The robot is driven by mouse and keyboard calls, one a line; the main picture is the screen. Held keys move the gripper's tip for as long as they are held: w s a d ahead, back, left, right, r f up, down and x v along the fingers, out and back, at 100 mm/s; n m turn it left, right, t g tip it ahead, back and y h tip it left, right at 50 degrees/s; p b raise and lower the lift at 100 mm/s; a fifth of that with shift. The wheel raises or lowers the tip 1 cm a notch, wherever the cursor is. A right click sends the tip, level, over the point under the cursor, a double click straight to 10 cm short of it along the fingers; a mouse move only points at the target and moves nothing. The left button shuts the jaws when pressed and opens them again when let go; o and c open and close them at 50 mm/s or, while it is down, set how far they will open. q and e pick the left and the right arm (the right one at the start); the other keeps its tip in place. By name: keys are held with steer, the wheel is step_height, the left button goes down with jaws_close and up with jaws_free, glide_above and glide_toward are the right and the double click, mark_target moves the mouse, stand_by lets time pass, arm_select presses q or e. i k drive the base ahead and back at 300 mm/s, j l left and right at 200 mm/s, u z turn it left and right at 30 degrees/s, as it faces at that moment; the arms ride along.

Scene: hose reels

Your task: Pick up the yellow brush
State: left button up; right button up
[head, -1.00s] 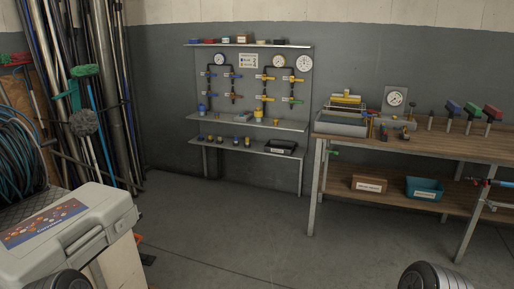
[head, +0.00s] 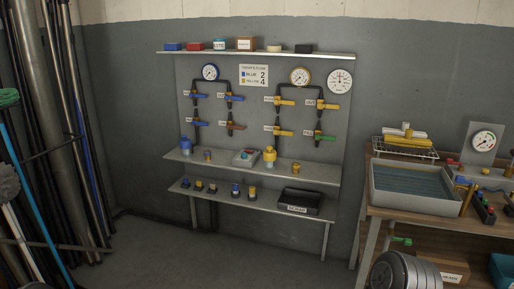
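A yellow item (head: 407,142) lies on a small wire rack (head: 404,153) at the right, on the wooden workbench, with a white piece on top. It is too small to tell whether it is the yellow brush. No other thing that is clearly a yellow brush shows. Neither of my grippers is in view.
A grey tray of water (head: 414,188) stands on the workbench (head: 384,209). A panel with gauges and valves (head: 262,110) and shelves (head: 250,167) stands against the wall. Poles and pipes lean at the left. The floor (head: 235,258) before the shelves is clear.

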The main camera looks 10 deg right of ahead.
mark_target(406, 143)
steer(key=i+z, duration=0.1)
steer(key=i, duration=0.35)
steer(key=i+j+z, duration=0.15)
steer(key=i, duration=0.3)
steer(key=i+j+z, duration=0.1)
steer(key=i, duration=0.35)
steer(key=i+j+z, duration=0.15)
steer(key=i, duration=0.3)
steer(key=i+j+z, duration=0.1)
steer(key=i+j, duration=0.15)
steer(key=i, duration=0.2)
steer(key=i+j+z, duration=0.45)
steer(key=i+l, duration=0.1)
